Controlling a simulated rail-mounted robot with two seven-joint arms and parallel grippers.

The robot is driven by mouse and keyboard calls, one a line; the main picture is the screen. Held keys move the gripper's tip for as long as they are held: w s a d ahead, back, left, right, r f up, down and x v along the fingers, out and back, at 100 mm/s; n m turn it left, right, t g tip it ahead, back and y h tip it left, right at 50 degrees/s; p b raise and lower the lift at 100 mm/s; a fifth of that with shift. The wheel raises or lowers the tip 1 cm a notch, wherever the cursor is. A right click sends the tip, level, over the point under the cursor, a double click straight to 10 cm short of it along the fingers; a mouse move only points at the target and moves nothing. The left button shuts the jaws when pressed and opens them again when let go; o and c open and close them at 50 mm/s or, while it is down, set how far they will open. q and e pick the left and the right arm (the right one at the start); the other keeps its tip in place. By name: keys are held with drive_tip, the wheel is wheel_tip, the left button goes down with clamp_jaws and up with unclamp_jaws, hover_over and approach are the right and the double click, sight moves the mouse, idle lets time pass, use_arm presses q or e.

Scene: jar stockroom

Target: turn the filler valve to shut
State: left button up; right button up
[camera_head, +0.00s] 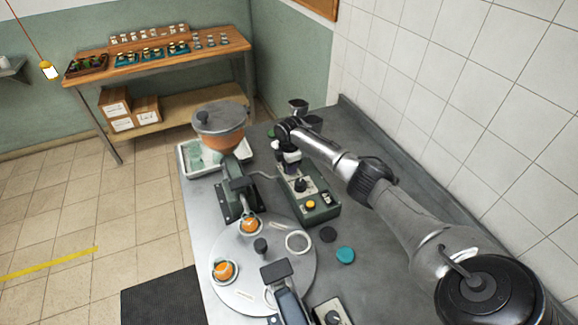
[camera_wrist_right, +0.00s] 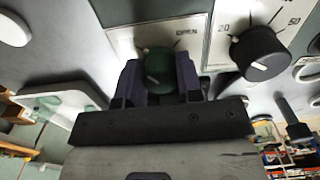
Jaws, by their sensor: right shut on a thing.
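The filler valve is a round dark green knob (camera_wrist_right: 158,72) on a plate with the word OPEN to the right of the knob. A pale mark shows near the knob's upper left edge. My right gripper (camera_wrist_right: 158,82) has a finger on each side of the knob and is shut on it. In the head view my right gripper (camera_head: 291,168) reaches down at the far end of the green control box (camera_head: 325,212), and the knob is hidden there. The filler's hopper (camera_head: 222,141), with orange contents, stands to the left. My left gripper is not in view.
A black dial (camera_wrist_right: 260,54) with numbers sits right of the valve, close to the gripper. A turntable (camera_head: 262,290) holds orange-filled jars (camera_head: 224,271). A teal lid (camera_head: 345,255) lies on the bench. A tiled wall (camera_head: 440,90) bounds the right side.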

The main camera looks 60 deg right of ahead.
drive_tip(key=shift+r+n, duration=0.1)
drive_tip(key=shift+n, duration=0.9)
drive_tip(key=shift+w, duration=0.1)
drive_tip(key=o, duration=0.9)
wheel_tip(320, 180, up, 14)
drive_tip(key=shift+f+b, duration=0.1)
drive_tip(key=shift+b, duration=0.75)
